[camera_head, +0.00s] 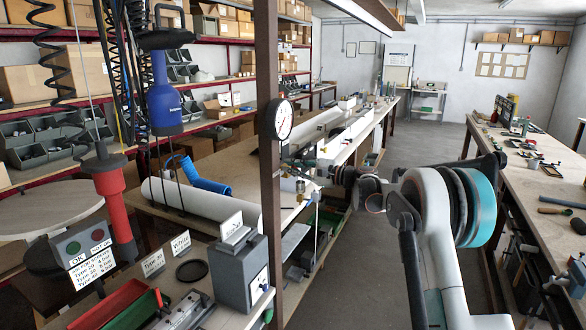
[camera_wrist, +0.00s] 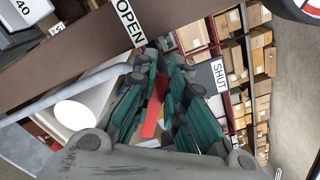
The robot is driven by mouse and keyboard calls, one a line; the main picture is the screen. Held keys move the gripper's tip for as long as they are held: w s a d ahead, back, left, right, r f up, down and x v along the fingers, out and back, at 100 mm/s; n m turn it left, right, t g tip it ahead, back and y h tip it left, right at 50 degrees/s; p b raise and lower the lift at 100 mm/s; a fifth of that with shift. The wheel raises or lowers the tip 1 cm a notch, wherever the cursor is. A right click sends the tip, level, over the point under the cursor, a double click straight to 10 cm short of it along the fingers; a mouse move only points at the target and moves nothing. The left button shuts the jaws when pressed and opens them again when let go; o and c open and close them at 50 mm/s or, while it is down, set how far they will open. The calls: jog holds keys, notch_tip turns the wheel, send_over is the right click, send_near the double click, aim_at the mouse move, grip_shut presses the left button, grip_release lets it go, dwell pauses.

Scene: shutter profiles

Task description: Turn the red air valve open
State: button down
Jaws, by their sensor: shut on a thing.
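In the wrist view the red valve handle (camera_wrist: 153,110) shows as a narrow red strip between the two teal fingers of my gripper (camera_wrist: 160,62). My gripper is shut on it. The fingers hide much of the handle and its pivot. An OPEN label (camera_wrist: 128,22) is just above the fingertips, and a SHUT label (camera_wrist: 218,74) is to their right. In the head view my gripper (camera_head: 312,172) is beside the brown post (camera_head: 268,190), at bench height. I cannot make out the red handle there.
A round pressure gauge (camera_head: 276,119) is on the post above my gripper. A grey box (camera_head: 239,268) stands on the near bench (camera_head: 200,248). A long white roll (camera_head: 203,203) lies on the bench behind. The aisle floor (camera_head: 405,165) to the right is clear.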

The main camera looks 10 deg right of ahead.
jog(key=c, duration=1.6)
grip_release()
jog(key=v, duration=1.2)
jog(key=shift+c, duration=0.3)
